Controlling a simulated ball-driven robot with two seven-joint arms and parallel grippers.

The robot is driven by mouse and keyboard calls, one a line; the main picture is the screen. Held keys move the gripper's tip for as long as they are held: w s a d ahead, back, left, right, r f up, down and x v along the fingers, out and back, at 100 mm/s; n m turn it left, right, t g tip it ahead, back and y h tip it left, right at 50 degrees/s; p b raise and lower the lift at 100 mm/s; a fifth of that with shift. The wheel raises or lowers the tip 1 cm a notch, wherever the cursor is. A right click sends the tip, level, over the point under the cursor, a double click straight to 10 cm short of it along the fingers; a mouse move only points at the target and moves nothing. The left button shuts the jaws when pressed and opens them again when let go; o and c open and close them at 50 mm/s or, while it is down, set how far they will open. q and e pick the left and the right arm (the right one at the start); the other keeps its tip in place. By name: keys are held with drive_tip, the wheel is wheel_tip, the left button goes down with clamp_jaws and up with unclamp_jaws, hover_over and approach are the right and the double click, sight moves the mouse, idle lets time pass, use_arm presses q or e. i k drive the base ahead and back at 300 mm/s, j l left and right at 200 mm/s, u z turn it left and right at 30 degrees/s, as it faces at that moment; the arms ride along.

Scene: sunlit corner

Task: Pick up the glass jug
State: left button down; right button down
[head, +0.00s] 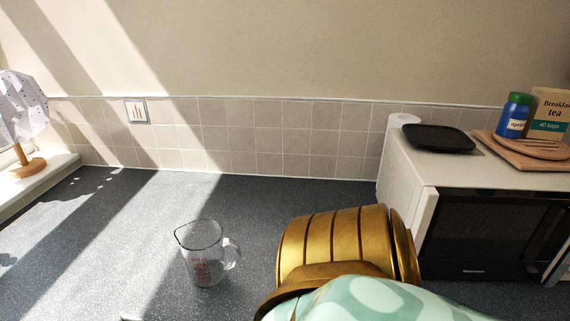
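The glass jug (202,254) stands upright on the dark speckled counter (258,205), left of the middle in the head view. It is clear, with red measuring marks on its side and a handle on its right. It looks empty. Nothing touches it. Neither of my grippers can be made out in the head view.
A microwave (482,232) stands at the right with a black tray (438,138), a wooden board (520,152), a blue jar (514,117) and a tea box (549,113) on top. A lamp (22,120) stands at the left. Counter around the jug's left and back is clear.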

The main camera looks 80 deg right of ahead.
sight(202, 242)
drive_tip(key=l+z, duration=0.1)
drive_tip(key=z, duration=0.8)
drive_tip(key=i+l+z, duration=0.1)
drive_tip(key=z, duration=0.3)
drive_tip(key=i+z, duration=0.1)
drive_tip(key=z, duration=0.35)
